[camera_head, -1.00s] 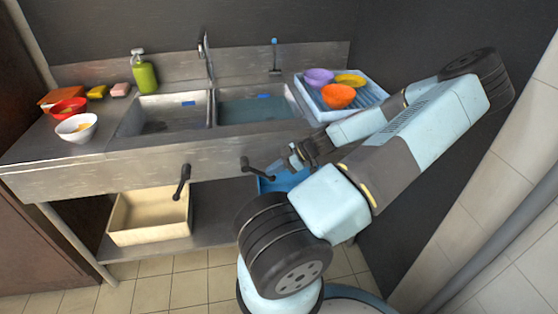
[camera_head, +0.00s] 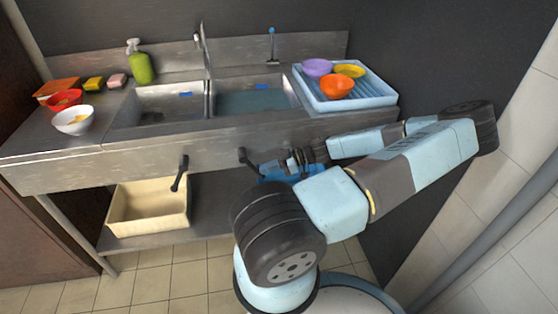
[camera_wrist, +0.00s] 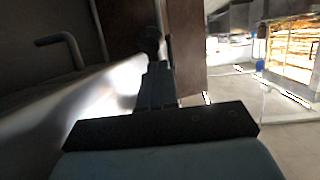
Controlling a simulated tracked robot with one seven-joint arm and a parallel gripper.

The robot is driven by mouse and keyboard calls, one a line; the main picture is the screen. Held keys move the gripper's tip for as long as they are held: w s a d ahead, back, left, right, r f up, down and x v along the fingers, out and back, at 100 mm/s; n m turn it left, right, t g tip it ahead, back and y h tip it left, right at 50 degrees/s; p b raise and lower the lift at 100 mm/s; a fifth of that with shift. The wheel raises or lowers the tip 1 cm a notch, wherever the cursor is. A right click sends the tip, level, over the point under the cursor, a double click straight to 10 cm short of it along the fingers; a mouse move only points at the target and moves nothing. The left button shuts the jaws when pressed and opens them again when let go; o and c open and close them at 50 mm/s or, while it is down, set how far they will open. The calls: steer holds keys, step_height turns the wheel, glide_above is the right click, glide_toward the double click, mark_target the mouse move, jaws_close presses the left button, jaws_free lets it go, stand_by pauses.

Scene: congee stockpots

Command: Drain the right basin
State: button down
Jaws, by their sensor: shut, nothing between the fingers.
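The right basin (camera_head: 257,101) holds bluish water and has a small blue item at its back edge. A dark lever (camera_head: 250,161) sticks out of the sink front below this basin and slants down to the right. My gripper (camera_head: 287,164) is shut and empty, just right of the lever's lower end and pointing left. I cannot tell whether they touch. The wrist view shows my shut fingers (camera_wrist: 155,80), with a dark round knob just beyond them; I cannot tell which lever it belongs to.
The left basin (camera_head: 168,104) has a similar lever (camera_head: 180,173) hanging nearly straight down. A blue rack (camera_head: 350,100) with bowls sits on the right counter.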

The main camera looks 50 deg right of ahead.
stand_by(0.5)
steer(key=shift+s+d+r, duration=0.15)
steer(key=shift+s+d, duration=0.05)
steer(key=v, duration=1.3)
steer(key=shift+s, duration=0.25)
steer(key=shift+a, duration=0.2)
